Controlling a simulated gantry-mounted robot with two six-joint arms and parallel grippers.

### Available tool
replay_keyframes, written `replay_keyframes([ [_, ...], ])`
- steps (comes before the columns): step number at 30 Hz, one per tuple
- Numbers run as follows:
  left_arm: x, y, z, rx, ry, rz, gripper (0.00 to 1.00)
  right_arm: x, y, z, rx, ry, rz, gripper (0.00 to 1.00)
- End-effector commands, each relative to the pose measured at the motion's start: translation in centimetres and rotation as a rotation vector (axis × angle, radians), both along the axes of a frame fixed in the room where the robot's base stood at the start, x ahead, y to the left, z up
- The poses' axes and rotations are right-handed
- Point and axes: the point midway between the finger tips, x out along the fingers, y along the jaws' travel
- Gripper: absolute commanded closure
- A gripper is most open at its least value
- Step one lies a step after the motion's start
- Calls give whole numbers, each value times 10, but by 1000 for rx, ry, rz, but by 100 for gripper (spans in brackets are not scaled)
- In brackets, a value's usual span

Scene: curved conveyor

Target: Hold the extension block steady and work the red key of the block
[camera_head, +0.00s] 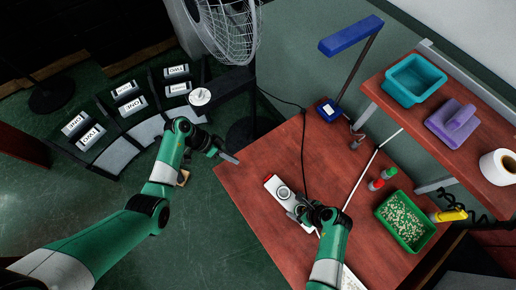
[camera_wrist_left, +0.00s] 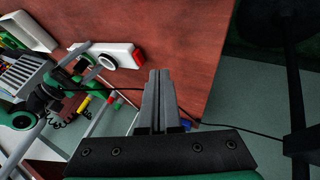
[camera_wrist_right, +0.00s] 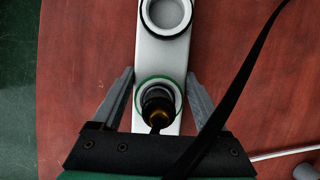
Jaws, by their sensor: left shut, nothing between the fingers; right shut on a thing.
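The white extension block (camera_head: 283,193) lies on the red-brown table, with its red key (camera_head: 267,178) at its far left end. The key also shows in the left wrist view (camera_wrist_left: 139,57). My right gripper (camera_head: 299,208) is shut on the block (camera_wrist_right: 165,52), one finger on each long side. A dark round plug (camera_wrist_right: 157,106) sits on the block between these fingers. My left gripper (camera_head: 234,159) is shut and empty, up and left of the red key and apart from it. Its closed fingers (camera_wrist_left: 158,76) show in the left wrist view.
A black cable (camera_head: 304,140) runs over the table beside the block. A lamp with a blue base (camera_head: 329,109), red and green bottles (camera_head: 376,184) and a green tray (camera_head: 405,222) stand to the right. A fan (camera_head: 228,30) and the curved conveyor (camera_head: 115,155) are at left.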

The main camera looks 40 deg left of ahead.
Motion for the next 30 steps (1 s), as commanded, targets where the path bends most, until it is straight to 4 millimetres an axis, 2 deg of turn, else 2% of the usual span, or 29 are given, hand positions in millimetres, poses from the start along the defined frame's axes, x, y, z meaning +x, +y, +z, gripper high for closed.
replay_keyframes([
  [8, 3, -5, -6, -2, -1, -3, 100, 0, 0, 0, 0, -1, 0, 100],
  [20, 23, -43, -63, -2, 1, -5, 100, 0, 0, 0, 0, 0, 0, 100],
  [26, 30, -54, -80, -2, -1, -5, 100, 0, 0, 0, 0, 0, 0, 100],
  [30, 26, -75, -80, -1, -4, -6, 100, 0, 0, 0, 1, -1, 0, 100],
])
